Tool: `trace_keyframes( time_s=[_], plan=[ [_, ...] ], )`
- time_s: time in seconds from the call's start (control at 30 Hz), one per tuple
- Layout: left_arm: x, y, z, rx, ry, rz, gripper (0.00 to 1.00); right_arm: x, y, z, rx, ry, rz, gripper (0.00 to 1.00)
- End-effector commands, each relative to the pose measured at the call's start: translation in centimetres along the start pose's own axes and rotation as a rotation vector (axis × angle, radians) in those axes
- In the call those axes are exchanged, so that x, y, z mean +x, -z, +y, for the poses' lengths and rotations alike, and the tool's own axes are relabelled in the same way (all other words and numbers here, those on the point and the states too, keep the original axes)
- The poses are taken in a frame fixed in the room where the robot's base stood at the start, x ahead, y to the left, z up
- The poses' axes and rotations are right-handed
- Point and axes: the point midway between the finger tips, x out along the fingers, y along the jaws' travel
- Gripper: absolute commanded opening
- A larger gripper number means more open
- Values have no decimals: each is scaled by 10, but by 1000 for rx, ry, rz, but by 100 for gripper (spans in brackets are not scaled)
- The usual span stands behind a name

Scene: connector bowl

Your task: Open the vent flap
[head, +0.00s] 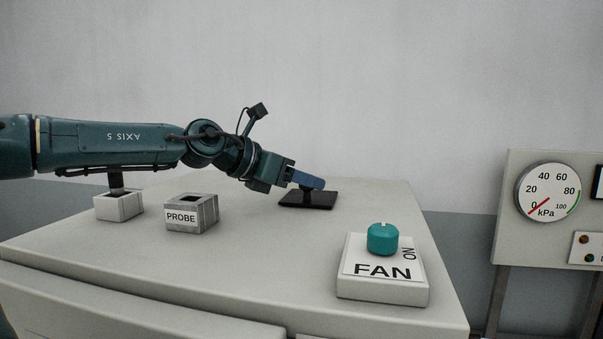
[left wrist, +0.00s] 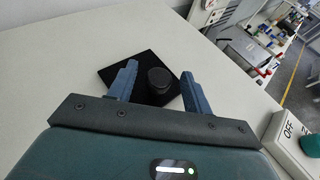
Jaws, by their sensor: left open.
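The vent flap appears to be the black square plate (head: 318,203) lying flat on the cabinet top; no label on it is readable. In the left wrist view the plate (left wrist: 118,73) carries a short round black knob (left wrist: 159,78). My left gripper (head: 311,183) is over the plate, reaching in from the left and tilted down. In the left wrist view its blue fingers (left wrist: 161,82) are open, one on each side of the knob, with gaps visible. In the head view the fingers partly hide the knob. My right gripper is not in view.
A white FAN block (head: 382,287) with a teal knob (head: 383,239) stands at the front right. A grey PROBE box (head: 191,213) and a white box (head: 119,206) with a dark post stand at left. A gauge panel (head: 547,193) is beyond the right edge. The middle cabinet top is clear.

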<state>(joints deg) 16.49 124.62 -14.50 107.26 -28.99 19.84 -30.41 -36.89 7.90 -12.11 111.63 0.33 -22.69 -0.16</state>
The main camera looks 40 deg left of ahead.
Motion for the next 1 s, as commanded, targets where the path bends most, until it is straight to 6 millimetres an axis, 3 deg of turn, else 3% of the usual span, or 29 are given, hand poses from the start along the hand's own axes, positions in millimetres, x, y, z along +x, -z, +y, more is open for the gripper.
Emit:
trace_keyframes(
  time_s=[0.33, 0.9, 1.0],
  plan=[
    [2, 0, 0, -1, 0, 0, 49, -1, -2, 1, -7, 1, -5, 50],
    [2, 0, 0, -1, 0, 0, 2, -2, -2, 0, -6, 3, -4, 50],
    [2, 0, 0, -1, 0, 0, 0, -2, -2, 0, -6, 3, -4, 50]
  ],
)
